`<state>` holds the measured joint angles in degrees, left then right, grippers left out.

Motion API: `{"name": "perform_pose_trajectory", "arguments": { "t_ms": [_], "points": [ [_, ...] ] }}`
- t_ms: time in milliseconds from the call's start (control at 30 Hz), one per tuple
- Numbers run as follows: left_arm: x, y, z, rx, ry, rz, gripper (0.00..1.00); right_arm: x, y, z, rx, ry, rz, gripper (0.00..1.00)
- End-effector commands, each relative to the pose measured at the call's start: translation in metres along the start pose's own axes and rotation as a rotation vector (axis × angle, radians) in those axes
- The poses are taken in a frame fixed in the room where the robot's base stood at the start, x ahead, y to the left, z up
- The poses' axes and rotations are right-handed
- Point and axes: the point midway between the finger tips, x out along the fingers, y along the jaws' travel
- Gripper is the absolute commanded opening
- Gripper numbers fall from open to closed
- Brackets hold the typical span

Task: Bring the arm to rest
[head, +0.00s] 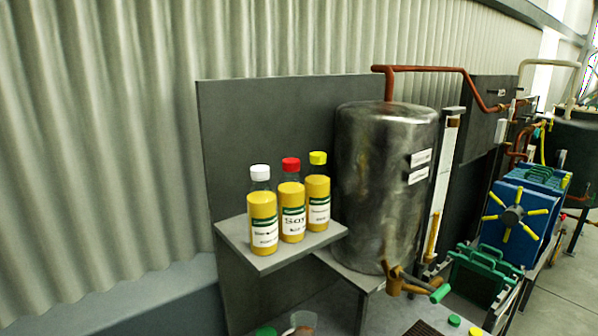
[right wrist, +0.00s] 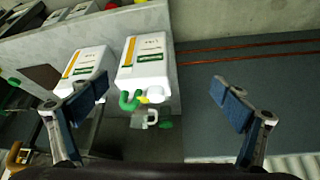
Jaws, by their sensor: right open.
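My right gripper (right wrist: 160,90) shows in the right wrist view, its two blue-padded fingers spread wide with nothing held between them. Beyond the fingers are two white jugs with labels: one nearer the middle (right wrist: 147,62) and one to its left (right wrist: 84,66), partly hidden behind the left finger. Whether the gripper touches anything is not shown; the fingers look clear of the jugs. Neither gripper nor arm appears in the head view, and my left gripper is in no view.
In the head view three yellow-filled bottles (head: 291,210) stand on a small grey shelf (head: 262,262). A metal tank (head: 385,190) with a tap (head: 408,283) is right of them. A blue press (head: 515,220) stands farther right. Green and clear items (right wrist: 142,112) lie near the middle jug.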

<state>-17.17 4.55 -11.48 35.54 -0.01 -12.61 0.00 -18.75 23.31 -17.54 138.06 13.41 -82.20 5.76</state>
Motion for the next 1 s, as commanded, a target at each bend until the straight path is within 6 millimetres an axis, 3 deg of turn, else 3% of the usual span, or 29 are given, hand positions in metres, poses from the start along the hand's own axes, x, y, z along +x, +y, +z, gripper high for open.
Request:
{"name": "perform_pose_trajectory", "arguments": {
  "t_ms": [333, 467, 667, 867, 1000],
  "points": [
    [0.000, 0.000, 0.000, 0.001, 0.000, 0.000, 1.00, -0.025, 0.016, 0.105, 0.253, -0.225, 0.145, 0.93],
    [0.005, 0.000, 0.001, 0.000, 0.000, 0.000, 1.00, 0.021, 0.021, 0.114, 0.234, -0.231, 0.139, 0.93],
    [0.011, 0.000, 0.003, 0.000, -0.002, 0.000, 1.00, 0.087, 0.021, 0.143, 0.232, -0.255, 0.130, 0.93],
    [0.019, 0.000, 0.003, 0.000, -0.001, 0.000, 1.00, 0.162, 0.017, 0.194, 0.229, -0.288, 0.119, 0.93],
    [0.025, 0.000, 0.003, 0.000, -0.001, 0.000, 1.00, 0.207, 0.012, 0.238, 0.226, -0.311, 0.112, 0.93]
  ]
}}
